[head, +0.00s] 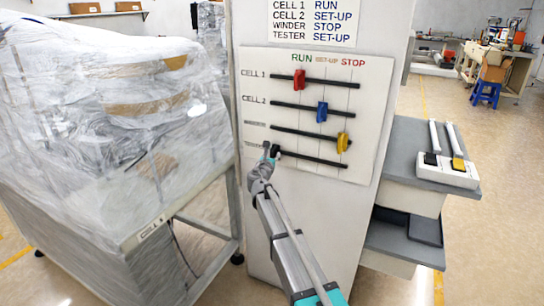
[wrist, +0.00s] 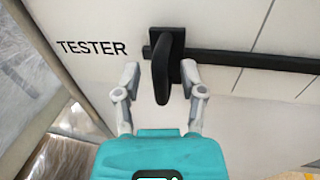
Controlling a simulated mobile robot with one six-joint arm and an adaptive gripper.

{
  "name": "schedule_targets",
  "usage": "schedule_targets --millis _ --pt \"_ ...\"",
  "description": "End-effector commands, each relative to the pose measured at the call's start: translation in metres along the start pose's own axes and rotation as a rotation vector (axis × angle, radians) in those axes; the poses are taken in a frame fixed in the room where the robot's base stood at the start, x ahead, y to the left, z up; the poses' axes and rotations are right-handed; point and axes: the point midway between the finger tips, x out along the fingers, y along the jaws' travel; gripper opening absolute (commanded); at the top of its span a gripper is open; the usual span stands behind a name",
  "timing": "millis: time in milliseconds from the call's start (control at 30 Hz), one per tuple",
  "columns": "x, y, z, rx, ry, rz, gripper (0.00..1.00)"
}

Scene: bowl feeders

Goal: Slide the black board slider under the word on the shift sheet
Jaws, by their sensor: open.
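The black slider (wrist: 162,72) sits at the left end of the TESTER rail (wrist: 240,59), close to the TESTER label, left of the RUN column. In the head view the slider (head: 276,150) is partly hidden by my gripper (head: 268,153). In the wrist view my gripper (wrist: 160,80) is open, with one finger on each side of the slider's handle and gaps showing. The shift sheet (head: 314,22) above the board reads CELL 1 RUN, CELL 2 SET-UP, WINDER STOP, TESTER SET-UP. The board (head: 318,90) has columns RUN, SET-UP and STOP.
On the rails above, the red slider (head: 299,79) is at RUN, the blue slider (head: 322,111) at SET-UP, and the yellow slider (head: 343,142) at STOP. A plastic-wrapped machine (head: 110,110) stands left. A grey side shelf (head: 400,150) stands right. The black rail right of the slider is clear.

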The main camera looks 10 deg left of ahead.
Motion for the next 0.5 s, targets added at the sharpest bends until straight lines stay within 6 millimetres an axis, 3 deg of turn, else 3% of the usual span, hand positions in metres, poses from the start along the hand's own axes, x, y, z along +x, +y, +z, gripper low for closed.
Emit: schedule_targets --millis 333,500 --pt "0.0019 -0.0004 0.0000 0.000 0.000 0.000 0.53" --pt "0.0019 -0.0006 0.0000 0.000 0.000 -0.001 0.21"
